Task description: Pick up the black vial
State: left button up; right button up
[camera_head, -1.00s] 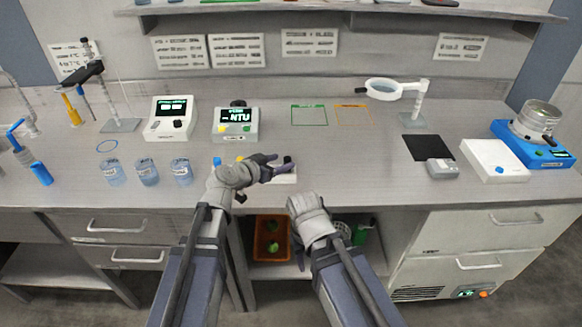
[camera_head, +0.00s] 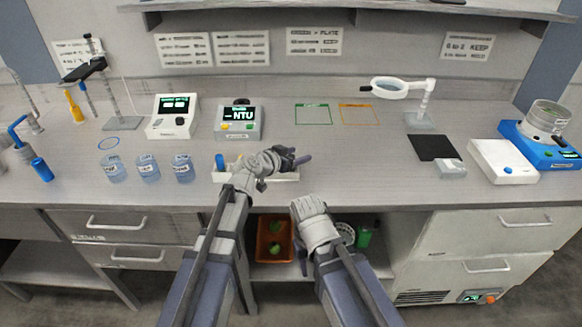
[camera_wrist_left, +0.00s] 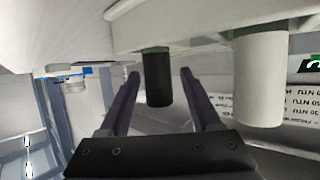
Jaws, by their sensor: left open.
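The black vial (camera_wrist_left: 157,78) is a dark cylinder with a green band at one end, seen in the left wrist view between the two open fingers of my left gripper (camera_wrist_left: 159,74). Gaps show between it and both fingers. In the head view my left gripper (camera_head: 296,157) is over the right part of a white rack (camera_head: 284,178), and the black vial is hidden behind it. A white vial (camera_wrist_left: 260,80) is beside the black one in the left wrist view. My right wrist is low, in front of the bench; its fingers are not clear.
Several blue-tinted jars (camera_head: 149,168) stand left of the rack. A turbidity meter (camera_head: 238,122) is behind it. Green and orange outlines mark the bench behind the gripper. A black mat (camera_head: 431,147) and a white box (camera_head: 502,161) are at right. An orange bin (camera_head: 273,240) is below.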

pick_arm(q)
grip_shut()
dwell(0.3)
jog(key=shift+r, duration=0.1)
notch_tip(320, 180, up, 10)
jog(key=p, duration=1)
